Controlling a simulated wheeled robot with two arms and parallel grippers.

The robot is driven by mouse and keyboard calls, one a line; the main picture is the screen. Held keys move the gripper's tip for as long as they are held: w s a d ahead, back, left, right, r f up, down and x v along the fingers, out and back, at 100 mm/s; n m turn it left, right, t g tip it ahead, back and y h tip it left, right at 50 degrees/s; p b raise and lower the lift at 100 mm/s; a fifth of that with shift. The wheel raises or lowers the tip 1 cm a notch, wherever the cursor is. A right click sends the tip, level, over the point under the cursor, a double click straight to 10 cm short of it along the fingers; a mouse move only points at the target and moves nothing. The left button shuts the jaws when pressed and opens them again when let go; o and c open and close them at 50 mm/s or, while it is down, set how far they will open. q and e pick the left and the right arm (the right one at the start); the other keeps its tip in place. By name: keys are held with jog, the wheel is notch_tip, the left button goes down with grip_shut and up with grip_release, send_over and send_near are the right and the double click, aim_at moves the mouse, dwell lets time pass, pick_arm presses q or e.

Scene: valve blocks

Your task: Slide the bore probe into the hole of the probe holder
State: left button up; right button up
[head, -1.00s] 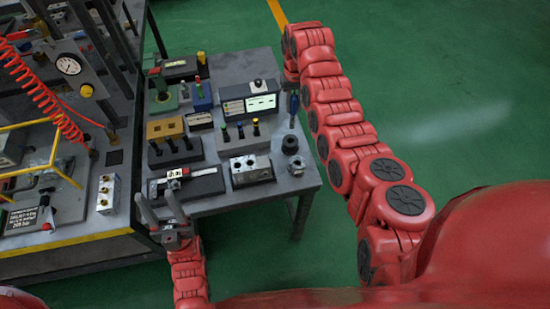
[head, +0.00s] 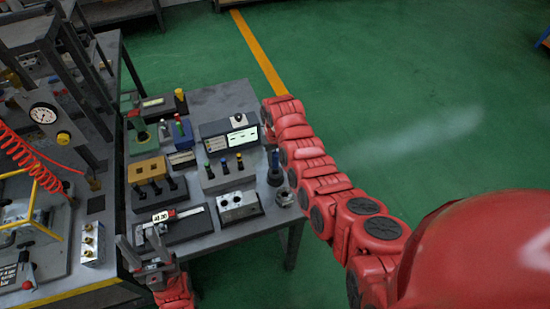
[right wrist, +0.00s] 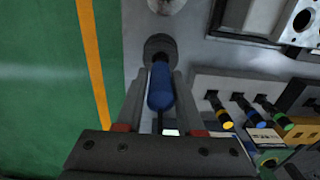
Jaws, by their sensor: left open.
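The bore probe (head: 275,158), with a blue handle, is near the right edge of the bench; it also shows in the right wrist view (right wrist: 160,88). My right gripper (right wrist: 161,80) is shut on its handle. The probe holder (head: 275,178), a dark round piece, stands just below the handle in the head view; its upper part shows beyond the handle in the right wrist view (right wrist: 159,42). The handle overlaps the hole, so I cannot tell whether the tip is inside. My left gripper (head: 139,237) is open and empty at the bench's front left.
A silver bored block (head: 240,207) and a round metal part (head: 284,197) are near the holder. A grey stand with coloured-top tools (head: 224,172) and a display gauge (head: 232,138) lie left of the probe. Open green floor lies to the right.

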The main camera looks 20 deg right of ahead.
jog(key=o, duration=0.3)
jog(key=shift+s+r, duration=0.15)
